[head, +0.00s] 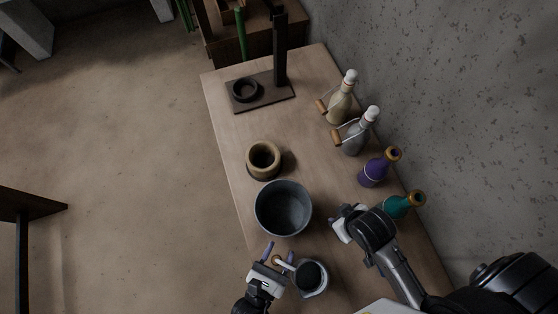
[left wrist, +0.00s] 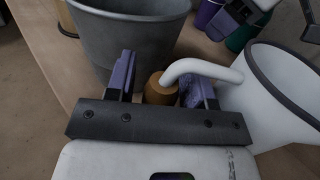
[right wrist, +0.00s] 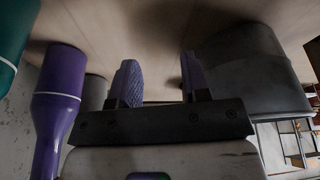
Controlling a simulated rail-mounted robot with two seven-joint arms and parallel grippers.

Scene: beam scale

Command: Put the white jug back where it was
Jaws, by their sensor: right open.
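The white jug (head: 325,284), dark inside, stands at the near end of the table. Its white handle with a wooden grip (left wrist: 160,88) points left toward my left gripper (head: 280,255). In the left wrist view the wooden grip lies between the two purple fingers, close to the right one, with a small gap at the left one. The left fingers look spread apart. The jug's body (left wrist: 265,100) also shows there at the right, partly cut off. My right gripper (head: 340,222) is open and empty, between the grey bucket and the teal bottle.
The grey bucket (head: 283,232) stands just beyond the jug, with a tan pot (head: 263,175) behind it. Purple (head: 373,174) and teal (head: 398,206) bottles and two handled jugs (head: 340,105) (head: 354,138) line the wall side. A dark stand (head: 278,92) with a ring is at the far end.

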